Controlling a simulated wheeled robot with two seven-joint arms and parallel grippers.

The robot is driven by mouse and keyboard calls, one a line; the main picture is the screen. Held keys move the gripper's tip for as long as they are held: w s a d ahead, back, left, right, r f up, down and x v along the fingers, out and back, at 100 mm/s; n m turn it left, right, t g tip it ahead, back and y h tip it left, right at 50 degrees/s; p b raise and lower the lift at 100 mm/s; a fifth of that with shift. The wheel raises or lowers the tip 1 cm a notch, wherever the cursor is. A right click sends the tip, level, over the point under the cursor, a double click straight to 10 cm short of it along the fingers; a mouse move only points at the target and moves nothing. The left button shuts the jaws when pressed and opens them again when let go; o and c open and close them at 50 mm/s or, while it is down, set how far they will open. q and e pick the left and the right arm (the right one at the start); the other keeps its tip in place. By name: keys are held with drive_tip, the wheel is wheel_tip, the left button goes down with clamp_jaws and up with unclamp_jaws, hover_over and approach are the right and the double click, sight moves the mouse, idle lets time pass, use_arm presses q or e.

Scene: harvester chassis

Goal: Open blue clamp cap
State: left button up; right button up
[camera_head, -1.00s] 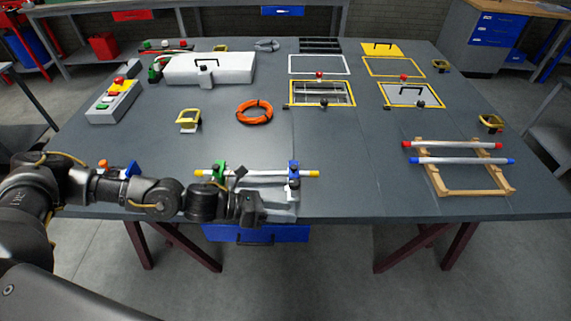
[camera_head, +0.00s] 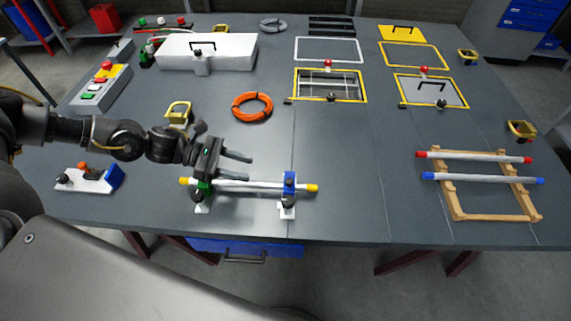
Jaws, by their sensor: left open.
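The blue clamp cap (camera_head: 290,179) sits on a small white-based clamp near the front of the table. It appears closed over the right part of a silver rod (camera_head: 250,186) with yellow ends. A green clamp (camera_head: 203,189) holds the rod's left part and is partly hidden by my left gripper. My left gripper (camera_head: 249,168) is open and empty, just above and behind the rod near the green clamp. Its fingers point right, toward the blue cap, and are apart from it. My right gripper is not in view.
A small white block with orange and blue parts (camera_head: 90,179) lies at the left. An orange cable coil (camera_head: 252,106) lies behind the rod. A wooden rack (camera_head: 488,214) with two tubes stands at the right. The table between rod and rack is clear.

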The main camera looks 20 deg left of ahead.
sight(287, 181)
use_arm(q)
drive_tip(key=p+x, duration=0.3)
drive_tip(key=x, duration=0.6)
drive_tip(key=shift+d, duration=0.4)
drive_tip(key=shift+w+d+f, duration=0.1)
drive_tip(key=shift+d+f, duration=0.15)
drive_tip(key=shift+d, duration=0.3)
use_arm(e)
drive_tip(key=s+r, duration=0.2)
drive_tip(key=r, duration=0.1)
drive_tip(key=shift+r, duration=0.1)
use_arm(q)
drive_tip(key=shift+c, duration=0.4)
clamp_jaws()
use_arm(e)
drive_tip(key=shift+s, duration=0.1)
